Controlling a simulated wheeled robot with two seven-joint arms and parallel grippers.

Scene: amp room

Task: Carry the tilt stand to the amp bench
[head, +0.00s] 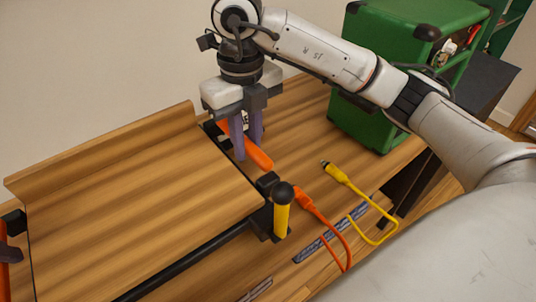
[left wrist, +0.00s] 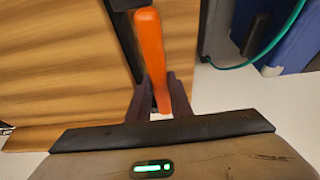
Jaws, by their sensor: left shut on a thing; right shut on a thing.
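The tilt stand (head: 120,190) is a wide wooden panel with a raised back lip, a black frame and orange side handles. My right gripper (head: 246,150) is shut on its right orange handle (head: 260,156) in the head view. In the left wrist view my left gripper (left wrist: 160,88) is shut on the other orange handle (left wrist: 150,45), beside the wood panel (left wrist: 60,60). In the head view, only a bit of the left handle shows at the left edge. Whether the stand touches the surface below, I cannot tell.
A wooden bench top (head: 290,105) shows right of the stand. On it stand a green amp (head: 415,35), an orange cable plug (head: 305,198) and a yellow cable plug (head: 338,174). A yellow post (head: 281,220) with a black knob is at the stand's front right corner. A blue object (left wrist: 285,45) is in the left wrist view.

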